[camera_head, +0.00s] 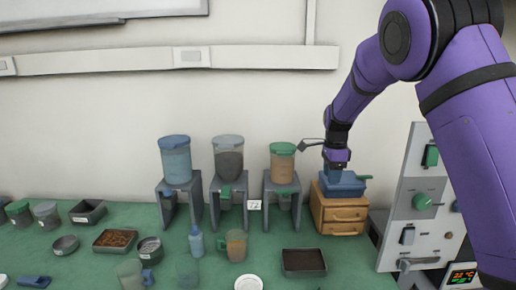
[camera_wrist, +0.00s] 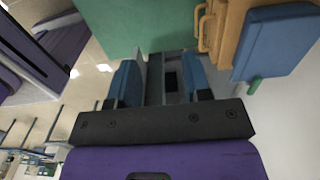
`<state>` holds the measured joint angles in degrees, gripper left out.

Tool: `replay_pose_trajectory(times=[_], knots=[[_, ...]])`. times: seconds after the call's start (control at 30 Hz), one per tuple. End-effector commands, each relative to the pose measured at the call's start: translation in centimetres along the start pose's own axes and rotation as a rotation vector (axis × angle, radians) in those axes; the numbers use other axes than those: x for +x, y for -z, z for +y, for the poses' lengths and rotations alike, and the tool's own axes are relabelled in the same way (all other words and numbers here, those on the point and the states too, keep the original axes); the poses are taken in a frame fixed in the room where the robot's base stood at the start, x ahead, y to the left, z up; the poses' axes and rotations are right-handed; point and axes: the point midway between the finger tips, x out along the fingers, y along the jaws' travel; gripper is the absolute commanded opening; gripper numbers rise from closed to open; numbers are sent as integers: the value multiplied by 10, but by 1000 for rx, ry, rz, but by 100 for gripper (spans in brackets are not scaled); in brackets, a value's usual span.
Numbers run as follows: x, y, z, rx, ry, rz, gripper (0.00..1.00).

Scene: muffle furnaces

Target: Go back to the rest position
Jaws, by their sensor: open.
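My purple arm reaches in from the right in the head view. My gripper (camera_head: 334,172) points down close to a blue box (camera_head: 349,188) with a green handle (camera_head: 364,177). In the wrist view, the two blue fingers of my gripper (camera_wrist: 163,78) stand apart with nothing visible between them. The blue box (camera_wrist: 275,45) and its green handle (camera_wrist: 253,88) lie to the right of the fingers there. In the head view my gripper overlaps the box, and I cannot tell whether they touch.
The box sits on a small wooden drawer cabinet (camera_head: 341,215) on the green table (camera_head: 215,268). Three dispensers on grey stands, such as the green-lidded one (camera_head: 282,167), stand to the left. A control panel (camera_head: 418,190) is at right. Several trays, bowls and cups cover the left side.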

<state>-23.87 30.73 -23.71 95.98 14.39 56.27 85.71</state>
Motion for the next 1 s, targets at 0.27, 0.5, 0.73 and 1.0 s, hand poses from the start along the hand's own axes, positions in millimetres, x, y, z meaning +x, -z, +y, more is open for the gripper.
replay_pose_trajectory(times=[0.27, 0.5, 0.73, 1.0], knots=[[-21, 8, 15, -61, 18, -22, 45], [-46, 18, 36, -147, 43, -44, 45], [-82, 31, 73, -290, 89, -70, 45], [-134, 50, 147, -563, 181, -74, 45]])
